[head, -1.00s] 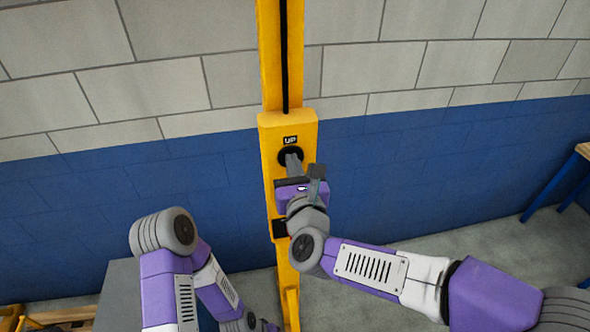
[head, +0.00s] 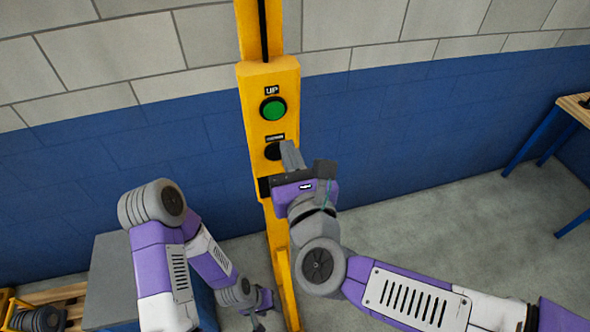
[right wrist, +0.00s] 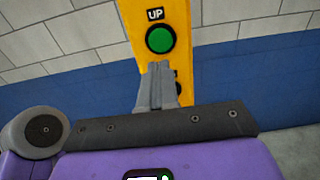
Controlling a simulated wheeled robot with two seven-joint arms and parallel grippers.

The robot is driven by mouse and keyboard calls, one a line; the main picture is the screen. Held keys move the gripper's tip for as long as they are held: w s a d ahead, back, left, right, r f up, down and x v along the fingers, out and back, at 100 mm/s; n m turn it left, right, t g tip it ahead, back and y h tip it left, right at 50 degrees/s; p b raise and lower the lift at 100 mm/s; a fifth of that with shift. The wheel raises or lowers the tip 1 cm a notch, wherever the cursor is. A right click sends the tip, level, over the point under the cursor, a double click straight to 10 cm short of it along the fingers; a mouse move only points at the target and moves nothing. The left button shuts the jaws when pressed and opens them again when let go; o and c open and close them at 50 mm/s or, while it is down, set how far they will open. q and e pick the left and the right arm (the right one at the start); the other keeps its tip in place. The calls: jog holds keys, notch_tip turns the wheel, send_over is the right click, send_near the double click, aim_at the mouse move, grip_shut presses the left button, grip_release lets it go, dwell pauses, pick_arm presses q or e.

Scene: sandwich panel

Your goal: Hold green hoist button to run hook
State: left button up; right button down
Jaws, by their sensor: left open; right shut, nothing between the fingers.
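The green button (head: 273,108) sits under an "UP" label on a yellow control box (head: 286,85) on the yellow post. It shows uncovered in both views, also in the right wrist view (right wrist: 160,40). My right gripper (head: 288,148) is shut and empty, its fingertips below the green button and in front of the lower dark button (head: 271,151). In the right wrist view its closed fingers (right wrist: 157,75) point up toward the box. I cannot tell whether they touch it. My left gripper (head: 262,308) hangs low near the post's foot, open and empty. No hook is in view.
A blue and grey brick wall stands behind the post. A grey-topped cabinet (head: 108,270) and a pallet (head: 60,292) stand at lower left. A wooden-topped table with blue legs (head: 535,138) stands at right. The floor between post and table is clear.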

jog(key=v, duration=0.3)
jog(key=shift+s, duration=0.25)
dwell(0.7)
